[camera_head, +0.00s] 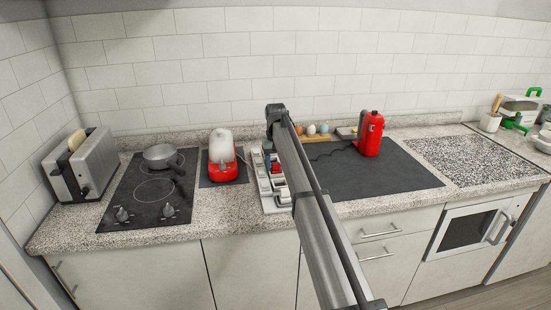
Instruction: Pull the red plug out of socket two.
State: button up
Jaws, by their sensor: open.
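A pale power strip (267,198) with several sockets lies on the counter, running front to back left of my arm. A small red plug (276,168) shows toward its far part, close to my arm. I cannot read the socket numbers or tell which socket it is in. My gripper (268,148) hangs from the dark wrist at the arm's far end, above the strip's far part and near the red plug. It is small and partly hidden; its jaws are open, and no held object shows. My arm covers the strip's right side.
A red-and-white appliance (222,158) stands left of the strip, with a cord toward it. A red appliance (370,134) with a dark cord stands on the dark mat (385,175) at right. A pan (160,156) sits on the hob (136,208); a toaster (83,165) stands far left.

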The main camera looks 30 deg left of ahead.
aim_at(275, 163)
jog(key=shift+f, duration=0.15)
jog(key=c, duration=0.8)
jog(key=shift+r, duration=2.35)
